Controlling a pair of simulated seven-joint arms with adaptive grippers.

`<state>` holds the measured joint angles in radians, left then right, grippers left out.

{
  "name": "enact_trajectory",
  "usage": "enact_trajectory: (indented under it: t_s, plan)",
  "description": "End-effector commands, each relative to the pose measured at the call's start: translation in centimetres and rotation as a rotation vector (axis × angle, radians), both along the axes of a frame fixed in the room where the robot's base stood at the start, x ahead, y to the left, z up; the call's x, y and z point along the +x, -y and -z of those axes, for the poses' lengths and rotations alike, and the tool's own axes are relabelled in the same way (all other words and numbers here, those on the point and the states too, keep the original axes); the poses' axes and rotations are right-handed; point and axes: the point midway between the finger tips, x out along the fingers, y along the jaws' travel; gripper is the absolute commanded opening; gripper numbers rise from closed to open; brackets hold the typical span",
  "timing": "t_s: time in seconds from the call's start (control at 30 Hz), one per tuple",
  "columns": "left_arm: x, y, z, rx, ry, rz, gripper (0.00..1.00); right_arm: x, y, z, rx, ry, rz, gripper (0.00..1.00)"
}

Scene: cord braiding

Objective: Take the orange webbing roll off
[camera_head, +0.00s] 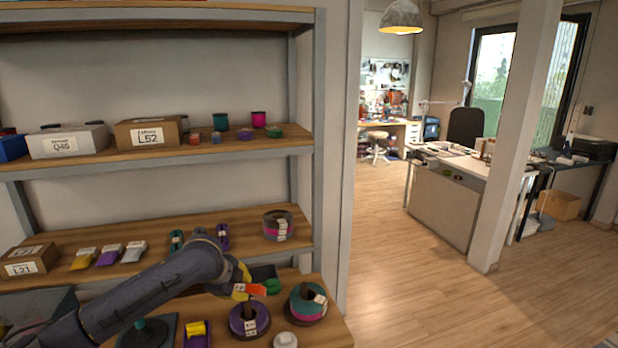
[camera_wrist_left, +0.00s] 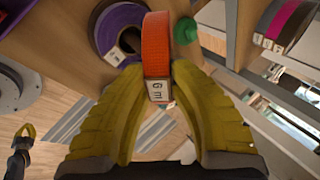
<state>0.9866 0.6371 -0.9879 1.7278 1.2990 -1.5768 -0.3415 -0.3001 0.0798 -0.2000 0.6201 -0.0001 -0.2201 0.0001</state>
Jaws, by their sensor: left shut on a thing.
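The orange webbing roll (camera_wrist_left: 156,45) is between the two yellow fingers of my left gripper (camera_wrist_left: 156,95) in the left wrist view. A white label reading "6 m" faces the gripper. In the head view the orange roll (camera_head: 256,290) shows as a small orange patch at the tip of my left gripper (camera_head: 240,284), above the lowest visible shelf. My left gripper is shut on it. Whether the roll still touches the shelf is unclear. A small dark arm end with a yellow tip, apparently my right gripper (camera_wrist_left: 25,138), shows at the left wrist view's lower left; its opening is unclear.
A purple roll (camera_head: 249,319) and a teal and pink roll (camera_head: 306,304) sit close to the left gripper on the lowest visible shelf. The middle shelf (camera_head: 150,262) is just above. Open floor lies right of the rack.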

Motion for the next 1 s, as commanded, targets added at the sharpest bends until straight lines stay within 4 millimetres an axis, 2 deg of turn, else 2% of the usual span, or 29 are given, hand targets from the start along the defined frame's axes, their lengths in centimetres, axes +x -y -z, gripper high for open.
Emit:
enact_trajectory:
  t_s: [0.5, 1.0]
  plan:
    - [0.0, 0.1, -2.1, -0.001, 0.001, 0.002, 0.00, 0.0, 0.0, 0.0, 0.000, 0.000, 0.000, 0.00]
    - [0.1, 0.1, -2.7, -0.005, 0.008, 0.001, 0.00, 0.0, 0.0, 0.0, 0.000, 0.000, 0.000, 0.00]
